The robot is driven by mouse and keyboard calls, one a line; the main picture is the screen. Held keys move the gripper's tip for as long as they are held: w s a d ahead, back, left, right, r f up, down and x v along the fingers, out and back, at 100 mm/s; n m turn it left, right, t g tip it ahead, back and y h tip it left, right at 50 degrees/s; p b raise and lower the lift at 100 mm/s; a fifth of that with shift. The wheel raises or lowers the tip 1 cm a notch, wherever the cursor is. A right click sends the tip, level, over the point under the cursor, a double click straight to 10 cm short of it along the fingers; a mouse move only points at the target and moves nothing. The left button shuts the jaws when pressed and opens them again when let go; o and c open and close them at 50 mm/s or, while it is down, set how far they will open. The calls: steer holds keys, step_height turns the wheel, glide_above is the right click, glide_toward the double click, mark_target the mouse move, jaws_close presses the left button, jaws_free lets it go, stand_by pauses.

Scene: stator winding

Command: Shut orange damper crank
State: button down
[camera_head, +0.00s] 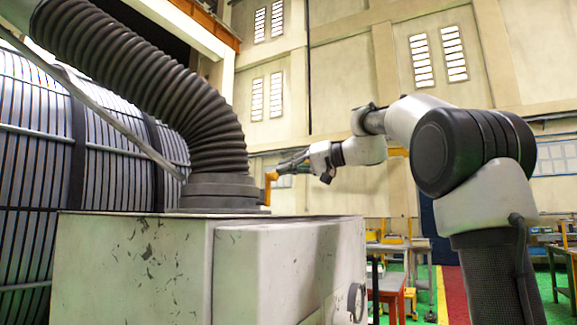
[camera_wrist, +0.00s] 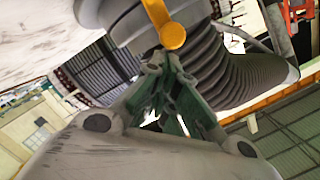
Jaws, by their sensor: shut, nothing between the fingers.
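The orange damper crank (camera_head: 268,188) sits on the right side of the dark collar at the foot of the ribbed duct. Its upper end bends toward my gripper. In the wrist view the crank (camera_wrist: 165,25) shows at the top centre, with its rounded end just beyond the fingertips. My gripper (camera_head: 283,170) reaches in from the right at about the height of the crank's upper end. In the wrist view my gripper (camera_wrist: 163,60) has its fingers shut and empty. I cannot tell whether the fingertips touch the crank.
The ribbed black duct (camera_head: 140,75) rises to the upper left from the collar (camera_head: 222,192). Below is a worn pale metal cabinet (camera_head: 135,265). A large banded cylinder (camera_head: 35,160) stands at left. Workbenches (camera_head: 385,283) stand at the back right. The air right of the crank is clear except for my arm.

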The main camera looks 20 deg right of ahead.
steer(key=shift+s+a, duration=0.1)
steer(key=shift+s+a+r+n, duration=0.15)
steer(key=shift+n, duration=0.25)
